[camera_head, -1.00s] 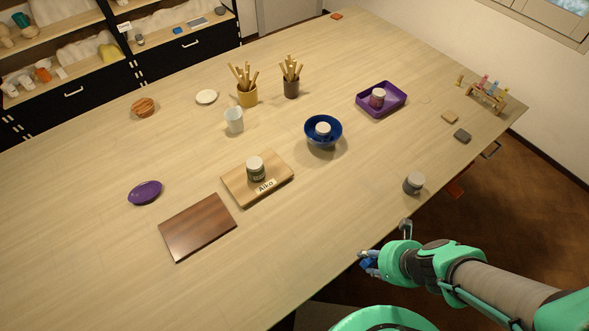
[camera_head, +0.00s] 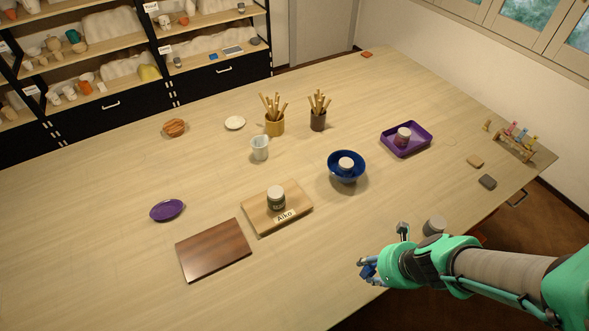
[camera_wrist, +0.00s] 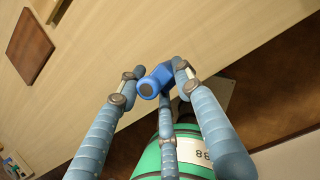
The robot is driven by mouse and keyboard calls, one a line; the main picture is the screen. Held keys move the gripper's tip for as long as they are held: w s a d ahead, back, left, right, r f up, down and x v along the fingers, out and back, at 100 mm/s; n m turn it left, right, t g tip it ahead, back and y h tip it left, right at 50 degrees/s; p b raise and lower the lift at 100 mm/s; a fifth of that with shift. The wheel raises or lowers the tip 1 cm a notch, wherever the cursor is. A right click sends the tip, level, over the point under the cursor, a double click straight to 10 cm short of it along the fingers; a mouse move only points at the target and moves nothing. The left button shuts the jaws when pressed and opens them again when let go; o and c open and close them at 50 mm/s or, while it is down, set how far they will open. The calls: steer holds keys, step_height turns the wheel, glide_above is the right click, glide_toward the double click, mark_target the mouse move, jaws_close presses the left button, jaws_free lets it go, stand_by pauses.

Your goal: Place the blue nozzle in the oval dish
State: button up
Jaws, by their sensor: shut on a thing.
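The blue nozzle (camera_head: 368,271) is held between the fingertips of my gripper (camera_head: 367,268), near the front edge of the table. In the wrist view the nozzle (camera_wrist: 152,86) sits between the blue-grey fingers of my gripper (camera_wrist: 155,80), its round dark end facing the camera. A purple oval dish (camera_head: 167,210) lies on the left part of the table, far to the left of my gripper. It looks empty.
A dark wooden board (camera_head: 213,250) and a light board (camera_head: 290,213) with a jar and an "Aiko" label lie between gripper and dish. A blue bowl (camera_head: 346,175) and purple tray (camera_head: 406,148) stand farther back. A grey jar (camera_head: 434,225) is partly behind my arm.

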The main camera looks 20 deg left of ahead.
steer(key=w+a+r+n+p, duration=0.1)
steer(key=w+a, duration=0.2)
steer(key=a, duration=0.6)
steer(key=w+a+r+n+g, duration=0.1)
steer(key=w+a, duration=0.2)
steer(key=a, duration=0.6)
steer(key=w+a+r+n+p, duration=0.15)
steer(key=w+a, duration=0.25)
steer(key=a, duration=0.4)
steer(key=s+a+f+n, duration=0.1)
steer(key=s+a, duration=0.2)
steer(key=a, duration=0.7)
steer(key=s+a+f+n+g+p, duration=0.1)
steer(key=s+a, duration=0.3)
steer(key=a, duration=0.7)
steer(key=s+a+f+n, duration=0.1)
steer(key=s+a+f, duration=0.1)
steer(key=a, duration=0.8)
steer(key=shift+s+a+f+y, duration=0.25)
steer(key=shift+s+f+y, duration=0.15)
steer(key=shift+s, duration=0.45)
steer(key=w+a, duration=0.2)
steer(key=a, duration=0.2)
steer(key=w+a+f+p, duration=0.1)
steer(key=w+a, duration=0.2)
steer(key=a, duration=0.2)
steer(key=w+a, duration=0.2)
steer(key=a, duration=0.3)
steer(key=shift+w+f, duration=0.2)
steer(key=shift+w, duration=0.05)
